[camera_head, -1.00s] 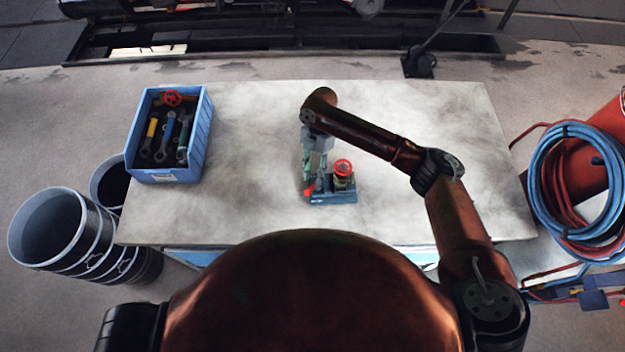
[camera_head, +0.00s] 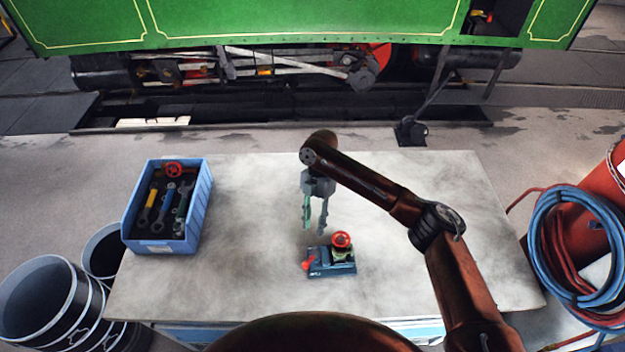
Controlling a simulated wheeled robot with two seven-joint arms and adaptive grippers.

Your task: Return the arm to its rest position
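My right gripper (camera_head: 315,222) hangs fingers-down over the middle of the table, above and just behind a small blue fixture (camera_head: 322,270). Its two fingers are apart with nothing between them. The fixture carries a part with a red handwheel (camera_head: 341,239) on its right and a small red piece (camera_head: 308,263) at its left. My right arm (camera_head: 375,192) reaches in from the lower right, bent at the elbow. My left arm and gripper are not in view.
A light grey table (camera_head: 420,270) has clear space on both sides of the fixture. A blue crate (camera_head: 195,215) with several tools and a red wheel stands at left. Buckets (camera_head: 40,300) stand left, coiled hoses (camera_head: 545,235) right, a green steam tram (camera_head: 300,22) behind.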

